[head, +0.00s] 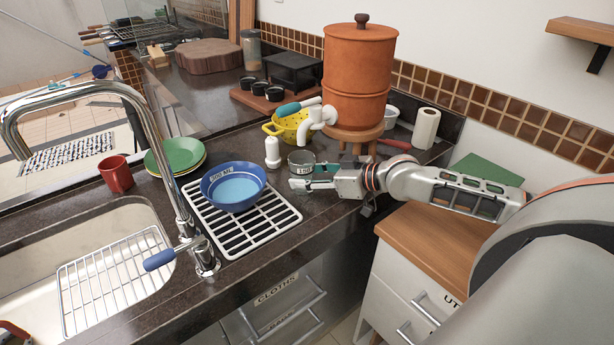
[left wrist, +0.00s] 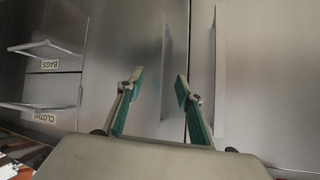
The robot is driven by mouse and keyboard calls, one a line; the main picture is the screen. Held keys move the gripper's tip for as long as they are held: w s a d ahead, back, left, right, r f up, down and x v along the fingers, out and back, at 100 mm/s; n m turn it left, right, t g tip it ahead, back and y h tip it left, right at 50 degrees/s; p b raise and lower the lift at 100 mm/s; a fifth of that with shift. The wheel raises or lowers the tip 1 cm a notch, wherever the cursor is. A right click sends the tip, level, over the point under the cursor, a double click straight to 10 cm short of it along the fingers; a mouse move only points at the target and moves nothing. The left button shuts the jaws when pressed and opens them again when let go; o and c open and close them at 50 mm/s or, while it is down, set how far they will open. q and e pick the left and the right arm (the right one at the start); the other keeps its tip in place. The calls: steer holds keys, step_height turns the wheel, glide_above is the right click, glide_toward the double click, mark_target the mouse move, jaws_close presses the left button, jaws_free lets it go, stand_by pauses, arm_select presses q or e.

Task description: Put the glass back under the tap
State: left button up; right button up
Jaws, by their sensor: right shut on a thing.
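The glass (head: 301,160), a small grey-green cup with a pale label, stands upright or nearly so at the tips of my right gripper (head: 309,178). The right gripper is shut on it, and its fingers hide the lower part. Whether the base touches the counter, I cannot tell. The white tap (head: 318,116) sticks out from the orange clay water dispenser (head: 358,75), above and slightly right of the glass in the head view. My left gripper (left wrist: 159,88) is open and empty in the left wrist view, facing grey cabinet fronts.
The dispenser stands on a wooden stool (head: 355,134). A yellow colander (head: 288,128) and a white bottle (head: 272,153) are close behind the glass. A blue bowl (head: 233,187) sits on a white rack (head: 268,222) to the left. The chrome faucet (head: 165,150) arches over the sink.

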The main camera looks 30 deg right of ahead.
mark_target(313, 176)
stand_by(0.3)
steer(key=o, duration=1.4)
steer(key=shift+f, duration=0.1)
steer(key=shift+c, duration=0.2)
steer(key=shift+p+v, duration=0.45)
steer(key=shift+v, duration=1.65)
steer(key=shift+p+v, duration=0.4)
steer(key=shift+v, duration=0.6)
steer(key=shift+p+v, duration=1.3)
steer(key=shift+v, duration=0.45)
steer(key=shift+s+d+r+p, duration=0.2)
steer(key=shift+s+r+p, duration=0.15)
steer(key=shift+p, duration=0.2)
steer(key=shift+s+d+r+p, duration=0.15)
steer(key=shift+s+d+p, duration=0.15)
steer(key=shift+s+p, duration=0.3)
